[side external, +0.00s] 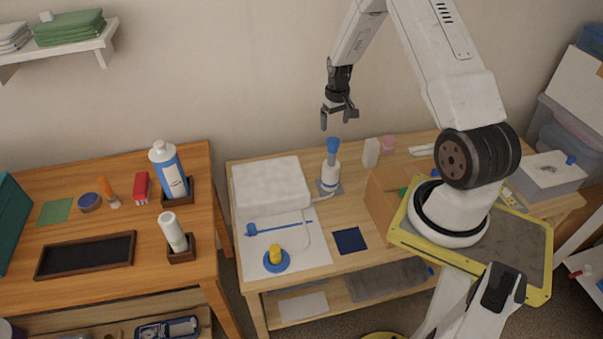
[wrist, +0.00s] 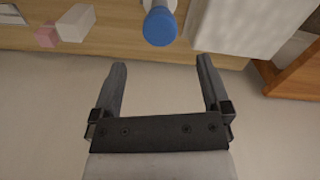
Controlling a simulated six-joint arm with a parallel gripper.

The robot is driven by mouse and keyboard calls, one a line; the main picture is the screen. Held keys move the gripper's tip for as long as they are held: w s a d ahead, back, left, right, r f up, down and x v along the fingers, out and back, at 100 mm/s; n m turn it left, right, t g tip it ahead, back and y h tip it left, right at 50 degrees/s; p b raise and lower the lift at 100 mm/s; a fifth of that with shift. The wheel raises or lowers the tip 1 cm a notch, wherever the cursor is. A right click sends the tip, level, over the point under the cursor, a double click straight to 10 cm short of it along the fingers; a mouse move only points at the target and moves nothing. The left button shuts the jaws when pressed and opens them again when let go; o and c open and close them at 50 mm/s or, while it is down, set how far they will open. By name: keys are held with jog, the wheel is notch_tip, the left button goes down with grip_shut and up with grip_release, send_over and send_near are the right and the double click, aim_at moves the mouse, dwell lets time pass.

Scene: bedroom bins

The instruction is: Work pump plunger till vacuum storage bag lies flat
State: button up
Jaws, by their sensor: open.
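The pump (side external: 330,175) stands upright on the middle table, a white body with a blue plunger knob (side external: 333,145) on top. In the wrist view the round blue knob (wrist: 160,27) is at the top, beyond the fingertips and not between them. The white vacuum storage bag (side external: 270,185) lies left of the pump and looks puffy. A hose (side external: 322,196) shows near the pump's foot. My gripper (side external: 338,121) is open and empty, above the pump's knob and apart from it; its two fingers also show in the wrist view (wrist: 161,75).
White and pink blocks (side external: 371,152) and a cardboard box (side external: 385,200) stand right of the pump. A white sheet with a blue-and-yellow knob (side external: 276,257) and a dark blue square (side external: 349,240) lie in front. Bottles (side external: 169,170) stand on the left table.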

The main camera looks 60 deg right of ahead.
jog(key=shift+r, duration=0.4)
jog(key=shift+r, duration=0.1)
notch_tip(320, 180, up, 5)
send_over(337, 147)
jog(key=w+d, duration=0.1)
jog(key=w, duration=0.1)
jog(key=s+d+f+t+h, duration=0.1)
jog(key=d+f+t+h, duration=0.2)
jog(key=f+t+h, duration=0.35)
jog(key=s+a+r+t+h, duration=0.2)
jog(key=s+a+r+t, duration=0.45)
jog(key=t, duration=0.25)
jog(key=shift+h, duration=0.25)
jog(key=f, duration=1.4)
jog(key=shift+w+a+f, duration=0.15)
jog(key=shift+w+f, duration=0.15)
jog(key=shift+f, duration=0.05)
